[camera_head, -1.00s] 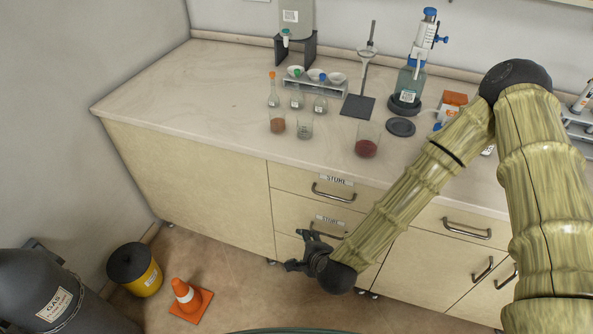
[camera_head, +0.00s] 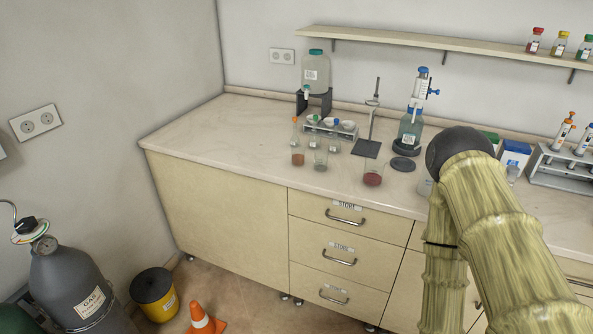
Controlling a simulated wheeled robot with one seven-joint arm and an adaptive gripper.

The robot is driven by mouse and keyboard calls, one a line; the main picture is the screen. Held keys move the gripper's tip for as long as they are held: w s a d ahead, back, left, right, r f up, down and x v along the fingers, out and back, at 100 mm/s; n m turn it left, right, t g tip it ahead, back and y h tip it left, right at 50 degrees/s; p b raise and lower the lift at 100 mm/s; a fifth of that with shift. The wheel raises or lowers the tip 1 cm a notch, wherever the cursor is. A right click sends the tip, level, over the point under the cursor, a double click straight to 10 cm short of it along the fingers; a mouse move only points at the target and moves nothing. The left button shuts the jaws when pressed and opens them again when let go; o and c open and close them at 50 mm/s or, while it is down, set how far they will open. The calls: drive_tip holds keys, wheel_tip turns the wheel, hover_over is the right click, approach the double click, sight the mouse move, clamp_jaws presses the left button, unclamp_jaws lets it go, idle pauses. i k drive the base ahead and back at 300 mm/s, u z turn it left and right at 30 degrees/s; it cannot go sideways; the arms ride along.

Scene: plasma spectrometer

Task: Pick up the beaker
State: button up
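Several small glass vessels stand upright on the countertop. A beaker with red contents (camera_head: 373,178) is nearest the front edge. A clear beaker (camera_head: 320,161) and a beaker with brown contents (camera_head: 298,157) stand further left. I cannot tell which one the task means. My arm hangs down at the right of the view, its end cut off by the bottom edge. My gripper is not in view.
A bench (camera_head: 215,150) has a bare left half. Behind the beakers are a rack of small flasks (camera_head: 330,127), a stand (camera_head: 366,147) and a dispenser bottle (camera_head: 411,132). A round dark plate (camera_head: 403,164) lies beside the bottle. A cone (camera_head: 202,319) stands on the floor.

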sight(298, 156)
drive_tip(key=k, duration=0.1)
drive_tip(key=z, duration=1.55)
drive_tip(key=i, duration=1.15)
drive_tip(key=u, duration=2.35)
